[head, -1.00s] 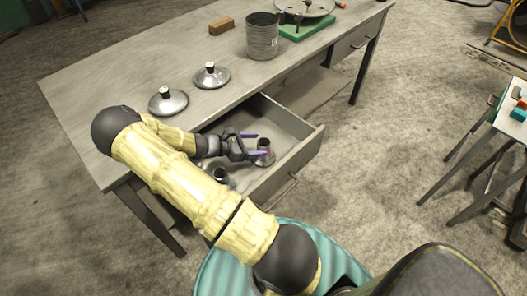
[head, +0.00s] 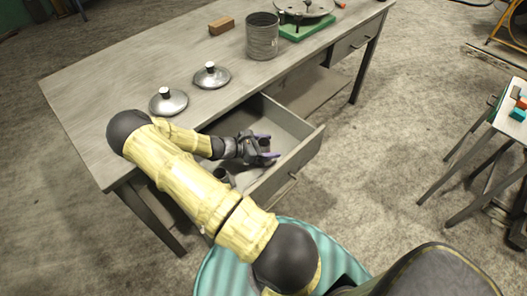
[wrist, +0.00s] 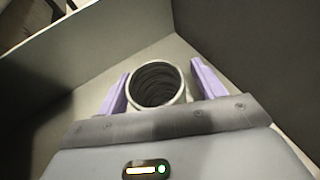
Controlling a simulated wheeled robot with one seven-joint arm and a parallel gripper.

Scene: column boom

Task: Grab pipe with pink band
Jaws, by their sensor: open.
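My gripper (head: 266,148) is down inside the open drawer (head: 290,121) of the table, with its purple fingers spread. In the wrist view a round grey pipe (wrist: 158,86) with an open top stands between the two fingers of my gripper (wrist: 160,88), with a gap on each side. No pink band shows on it from this angle. In the head view this pipe is hidden by my gripper. A second dark pipe (head: 224,175) stands in the drawer nearer to me, partly covered by my arm.
The drawer walls (wrist: 235,45) rise close around my gripper. On the tabletop (head: 130,75) are two metal lids (head: 168,101), a ribbed can (head: 262,38), a brown block (head: 221,25) and a green base (head: 303,27). A stand (head: 512,120) is at the right.

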